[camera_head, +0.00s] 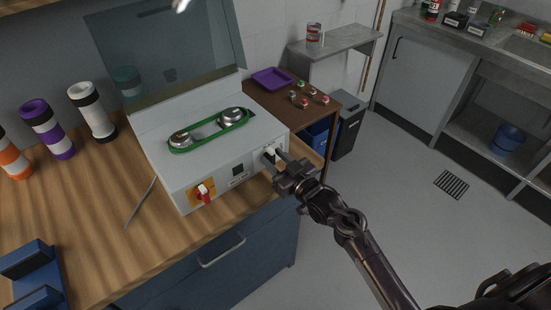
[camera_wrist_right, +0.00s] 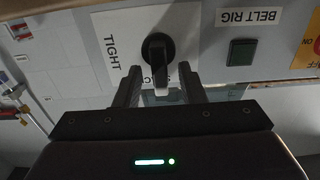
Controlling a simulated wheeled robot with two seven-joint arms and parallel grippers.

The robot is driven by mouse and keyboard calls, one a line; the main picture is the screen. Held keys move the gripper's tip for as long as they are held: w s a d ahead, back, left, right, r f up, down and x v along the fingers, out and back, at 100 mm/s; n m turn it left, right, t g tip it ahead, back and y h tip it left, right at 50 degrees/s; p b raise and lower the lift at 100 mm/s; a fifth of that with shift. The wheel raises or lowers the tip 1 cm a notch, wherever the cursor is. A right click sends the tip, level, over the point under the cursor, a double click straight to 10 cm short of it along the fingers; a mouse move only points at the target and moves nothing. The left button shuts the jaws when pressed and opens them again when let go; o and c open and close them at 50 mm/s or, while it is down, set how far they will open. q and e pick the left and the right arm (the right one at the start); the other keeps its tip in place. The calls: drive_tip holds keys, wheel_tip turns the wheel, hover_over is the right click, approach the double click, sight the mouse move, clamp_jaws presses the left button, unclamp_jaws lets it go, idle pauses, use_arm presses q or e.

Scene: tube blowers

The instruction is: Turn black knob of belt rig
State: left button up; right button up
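The belt rig (camera_head: 215,150) is a white box on the wooden bench, with a green belt (camera_head: 210,131) around two metal pulleys on top. Its black knob (camera_wrist_right: 158,48) is on the front panel beside a "TIGHT" label in the right wrist view. The knob's handle points down toward my gripper in that view. My right gripper (camera_head: 277,160) is at the right end of the panel in the head view. In the right wrist view its fingers (camera_wrist_right: 160,80) are spread, one on each side of the handle. Contact cannot be told. My left gripper is not in view.
The same panel carries a red switch (camera_head: 202,193) on a yellow plate and a dark green button (camera_wrist_right: 242,52). A clear raised lid (camera_head: 170,50) stands behind the rig. Several striped tubes (camera_head: 92,110) stand left; a blue holder (camera_head: 35,275) is at lower left.

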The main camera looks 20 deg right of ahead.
clamp_jaws()
